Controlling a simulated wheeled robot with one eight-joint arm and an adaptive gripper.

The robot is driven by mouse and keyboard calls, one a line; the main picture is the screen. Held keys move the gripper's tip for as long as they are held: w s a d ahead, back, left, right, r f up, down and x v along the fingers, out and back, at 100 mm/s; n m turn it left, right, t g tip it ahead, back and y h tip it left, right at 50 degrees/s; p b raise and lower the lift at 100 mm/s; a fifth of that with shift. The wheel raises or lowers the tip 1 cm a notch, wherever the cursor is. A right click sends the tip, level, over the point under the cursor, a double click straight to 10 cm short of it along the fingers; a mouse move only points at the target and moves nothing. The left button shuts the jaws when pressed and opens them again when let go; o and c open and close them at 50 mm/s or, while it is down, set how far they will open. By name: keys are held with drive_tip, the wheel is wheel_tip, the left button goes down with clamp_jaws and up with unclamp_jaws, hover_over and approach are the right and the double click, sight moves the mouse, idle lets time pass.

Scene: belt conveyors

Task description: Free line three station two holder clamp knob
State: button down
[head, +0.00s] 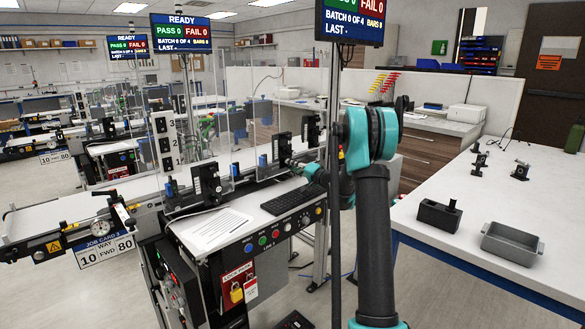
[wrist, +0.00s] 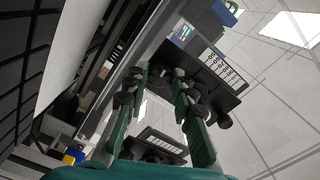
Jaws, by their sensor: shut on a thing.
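In the head view, black holders stand along the near line behind clear panels. One black holder (head: 282,147) is beside the end of my arm, and another (head: 207,184) stands further left. My gripper (head: 291,164) is small and partly hidden there by the post and my arm. In the wrist view, my gripper (wrist: 163,88) has its two green fingers either side of a small dark knob (wrist: 158,77) and is shut on it. The knob is against a black holder body (wrist: 213,76) with a white marked scale. Most of the knob is hidden by the fingers.
A dark post (head: 335,220) rises close beside my arm. A keyboard (head: 294,198) and a paper sheet (head: 212,229) lie on the line's front ledge. A bench (head: 435,190) at right carries a grey tray (head: 512,243) and a black block (head: 439,214).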

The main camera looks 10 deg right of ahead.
drive_tip(key=c, duration=1.3)
unclamp_jaws()
drive_tip(key=shift+o, duration=0.2)
drive_tip(key=v, duration=1.2)
